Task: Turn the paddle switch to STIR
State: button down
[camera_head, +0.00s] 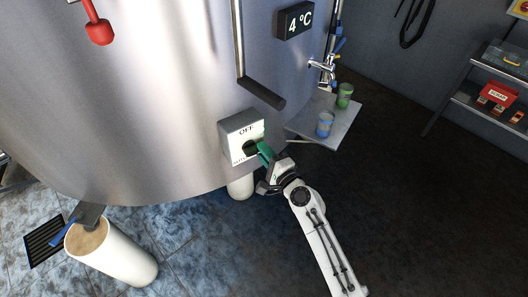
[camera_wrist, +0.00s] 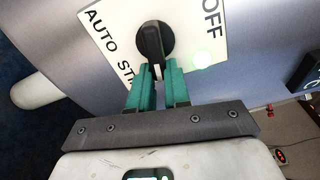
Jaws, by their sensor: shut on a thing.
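The paddle switch (camera_wrist: 154,42) is a black knob on a white plate (camera_wrist: 105,32) marked AUTO, STIR and OFF. The end of the STIR word is hidden behind a finger. In the head view the plate (camera_head: 242,124) is the face of a box low on the steel tank, and the knob is partly hidden by the fingers. My gripper (camera_wrist: 158,88) has green fingers, one on each side of the knob's near end, and is shut on it. In the head view my gripper (camera_head: 264,151) reaches the box from the lower right. I cannot tell exactly which label the paddle points to.
A green light (camera_wrist: 203,59) glows on the plate near OFF. A black-gripped handle (camera_head: 261,93) hangs above the box. The floor at lower right is clear.

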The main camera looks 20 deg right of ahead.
jog(key=shift+d+f, duration=0.1)
jog(key=c, duration=1.1)
grip_release()
jog(key=shift+s, duration=0.1)
jog(key=s, duration=0.3)
jog(key=s+d+b, duration=0.1)
jog(key=s, duration=0.6)
jog(key=shift+s+d, duration=0.2)
jog(key=shift+s, duration=0.05)
jog(key=shift+a, duration=0.1)
